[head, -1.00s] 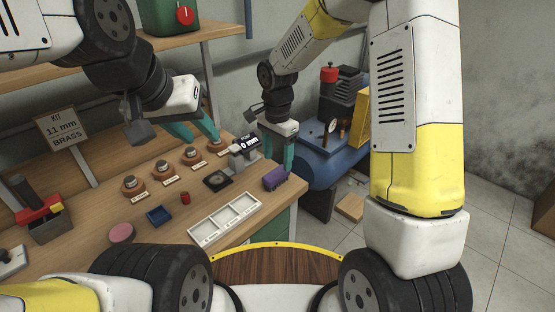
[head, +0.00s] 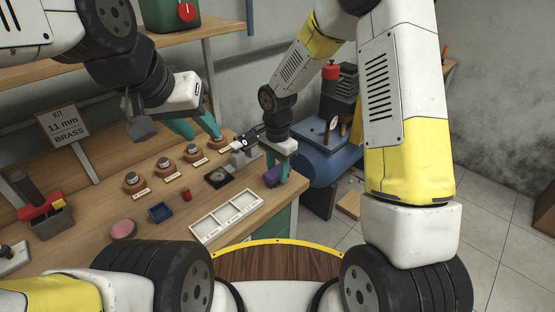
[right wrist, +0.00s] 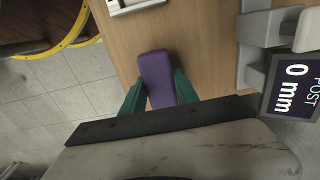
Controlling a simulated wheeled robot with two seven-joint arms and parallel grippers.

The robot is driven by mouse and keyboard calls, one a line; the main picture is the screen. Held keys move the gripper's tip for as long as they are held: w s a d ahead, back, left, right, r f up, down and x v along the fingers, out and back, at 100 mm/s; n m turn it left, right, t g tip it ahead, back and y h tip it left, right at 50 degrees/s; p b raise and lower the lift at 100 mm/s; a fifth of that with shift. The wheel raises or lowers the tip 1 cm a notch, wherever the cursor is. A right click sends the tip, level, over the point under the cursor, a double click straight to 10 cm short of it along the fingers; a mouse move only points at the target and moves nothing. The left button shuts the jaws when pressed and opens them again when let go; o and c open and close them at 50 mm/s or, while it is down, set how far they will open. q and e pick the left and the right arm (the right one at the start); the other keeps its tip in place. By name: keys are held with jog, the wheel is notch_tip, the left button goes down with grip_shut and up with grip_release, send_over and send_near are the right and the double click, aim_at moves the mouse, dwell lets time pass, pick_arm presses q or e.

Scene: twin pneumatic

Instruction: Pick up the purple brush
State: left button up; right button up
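The purple brush (head: 271,178) lies on the wooden bench near its right edge, partly hidden by my right gripper. In the right wrist view the brush (right wrist: 156,75) lies lengthwise between the teal fingers of my right gripper (right wrist: 159,88). One finger is on each side, close to the brush; I cannot see firm contact, and the fingers look open around it. My right gripper (head: 278,168) points down over the brush in the head view. My left gripper (head: 197,127) is open and empty above the back of the bench, well left of the brush.
A grey post with a "0 mm" display (right wrist: 292,85) stands close beside the brush. A white tray with compartments (head: 227,217) lies in front of it. A black square dish (head: 218,177) and several round brown-based pieces lie to the left. A blue compressor (head: 325,160) stands beyond the bench.

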aim_at(277, 170)
grip_shut()
jog(key=shift+r, duration=0.15)
jog(key=shift+r, duration=0.6)
notch_tip(277, 170, up, 2)
jog(key=shift+r, duration=0.2)
jog(key=s+a, duration=0.2)
jog(key=s, duration=0.5)
jog(key=s+a+r, duration=0.1)
jog(key=s+a, duration=0.1)
jog(key=s, duration=0.6)
jog(key=shift+s+a, duration=0.2)
jog(key=shift+a, duration=0.1)
